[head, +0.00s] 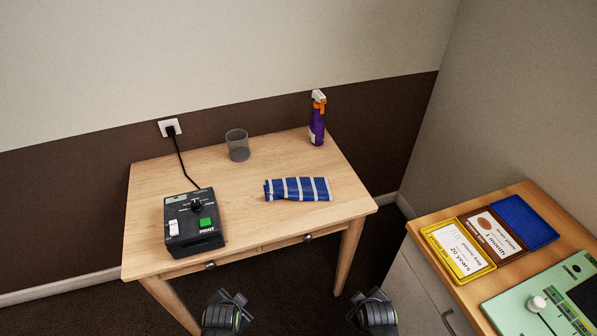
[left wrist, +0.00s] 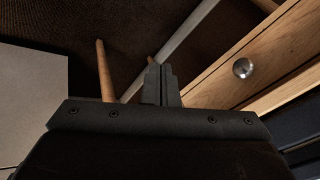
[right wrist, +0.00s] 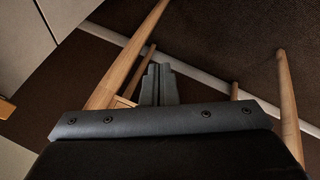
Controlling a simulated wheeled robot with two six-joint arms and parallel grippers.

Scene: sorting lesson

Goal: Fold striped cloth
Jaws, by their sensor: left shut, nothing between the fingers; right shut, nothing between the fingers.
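The striped cloth (head: 298,189), blue with white stripes, lies on the right half of the wooden table (head: 150,240). It looks like a narrow, flat strip with its long side running left to right; whether it has several layers is too small to tell. My left gripper (head: 232,298) is in front of the table's near edge, apart from the cloth; its fingers are shut and empty in the left wrist view (left wrist: 161,84). My right gripper (head: 368,295) is also in front of the table, to the right, shut and empty in the right wrist view (right wrist: 159,84).
A black device (head: 193,222) with a green button stands at the table's front left, its cord running to a wall socket (head: 169,128). A grey cup (head: 237,145) and a purple spray bottle (head: 317,122) stand at the back. A side cabinet (head: 440,285) with trays is at right.

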